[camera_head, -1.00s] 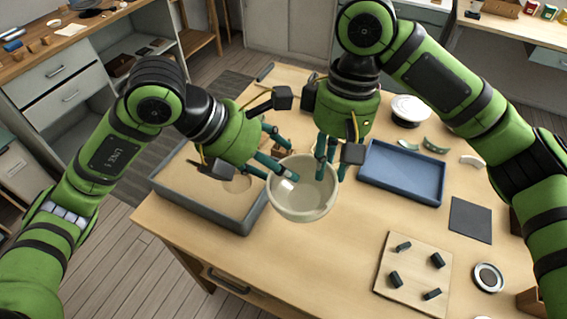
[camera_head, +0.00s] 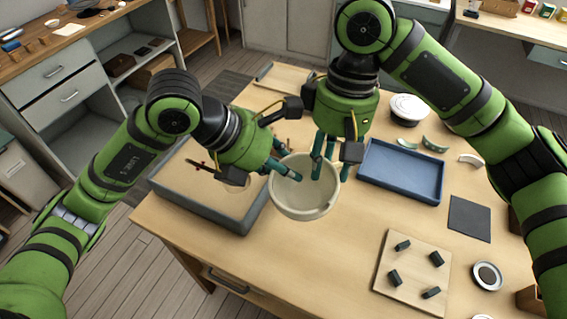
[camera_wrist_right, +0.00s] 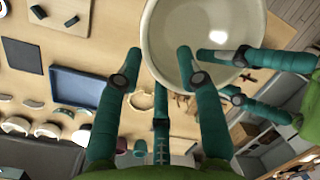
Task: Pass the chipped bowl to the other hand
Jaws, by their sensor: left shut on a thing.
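The pale cream bowl (camera_head: 304,200) is held in the air above the table, its opening facing up and towards the head camera. It also shows in the right wrist view (camera_wrist_right: 168,40). My left gripper (camera_head: 288,164) is shut on its left rim, one finger inside the bowl. My right gripper (camera_head: 330,172) is at the bowl's far right rim, pointing down. In the right wrist view its fingers (camera_wrist_right: 160,54) are spread, one over the bowl's inside and one outside the rim, with a gap between them. I cannot make out the chip.
A grey sand tray (camera_head: 208,211) stands at the table's left. A blue tray (camera_head: 402,196) lies right of the bowl, with curved shards (camera_head: 435,144) behind it. A wooden board (camera_head: 411,287) with dark pegs is at the front right. The table front is clear.

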